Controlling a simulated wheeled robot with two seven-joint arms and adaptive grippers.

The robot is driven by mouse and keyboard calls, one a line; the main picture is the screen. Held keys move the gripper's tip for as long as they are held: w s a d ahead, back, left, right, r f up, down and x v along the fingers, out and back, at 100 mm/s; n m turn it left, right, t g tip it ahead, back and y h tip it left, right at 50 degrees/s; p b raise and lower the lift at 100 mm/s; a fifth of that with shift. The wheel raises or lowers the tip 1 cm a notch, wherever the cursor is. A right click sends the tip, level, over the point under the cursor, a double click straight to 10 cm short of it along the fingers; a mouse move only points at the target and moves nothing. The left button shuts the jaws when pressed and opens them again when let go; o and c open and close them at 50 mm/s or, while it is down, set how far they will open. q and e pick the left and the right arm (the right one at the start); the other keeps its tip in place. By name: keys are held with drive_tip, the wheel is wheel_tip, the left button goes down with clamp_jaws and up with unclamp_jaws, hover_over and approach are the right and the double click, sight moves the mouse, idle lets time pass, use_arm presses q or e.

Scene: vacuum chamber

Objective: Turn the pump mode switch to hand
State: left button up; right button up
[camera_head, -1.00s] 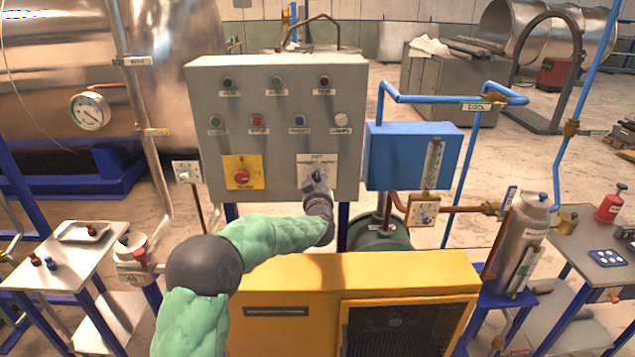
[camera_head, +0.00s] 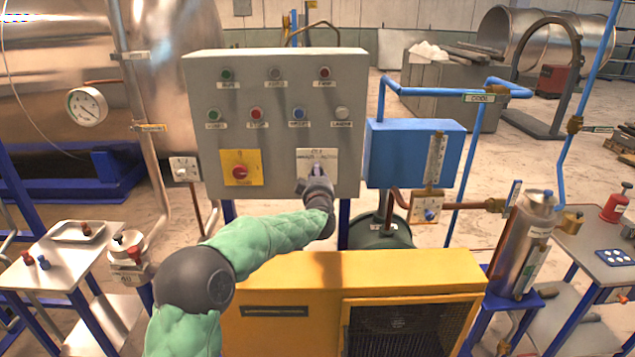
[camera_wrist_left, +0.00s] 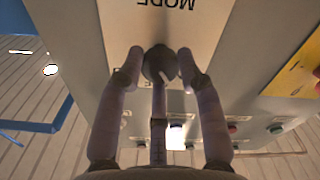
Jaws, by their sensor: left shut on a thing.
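The pump mode switch is a dark round knob (camera_wrist_left: 157,64) with a pale pointer mark, on a white plate (camera_head: 330,157) low on the right of the grey control panel (camera_head: 281,90). In the left wrist view the plate (camera_wrist_left: 213,25) shows the word MODE upside down. My left gripper (camera_head: 317,174) is at the switch and mostly hides it in the head view. In the left wrist view its fingers (camera_wrist_left: 160,70) are closed on the knob from both sides. The pointer's exact setting is hard to tell. My right gripper is not in view.
A red knob (camera_head: 239,172) on a yellow plate is left of the switch. Lamps and buttons (camera_head: 256,114) fill the panel above. A blue box (camera_head: 410,150) stands close on the right. A yellow cabinet (camera_head: 290,280) lies below my left arm.

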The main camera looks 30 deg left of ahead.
use_arm(q)
drive_tip(key=shift+d+f+n+b, duration=0.1)
drive_tip(key=shift+f+n+b, duration=0.2)
drive_tip(key=shift+n, duration=0.25)
drive_tip(key=shift+d+f+n+b, duration=0.15)
drive_tip(key=shift+n+b, duration=0.2)
drive_tip(key=shift+n, duration=0.2)
drive_tip(key=o, duration=1.1)
drive_tip(key=shift+o, duration=0.2)
drive_tip(key=shift+a+r, duration=0.1)
drive_tip(key=shift+r, duration=0.1)
drive_tip(key=shift+r, duration=0.1)
drive_tip(key=v, duration=1.2)
drive_tip(key=shift+f, duration=0.2)
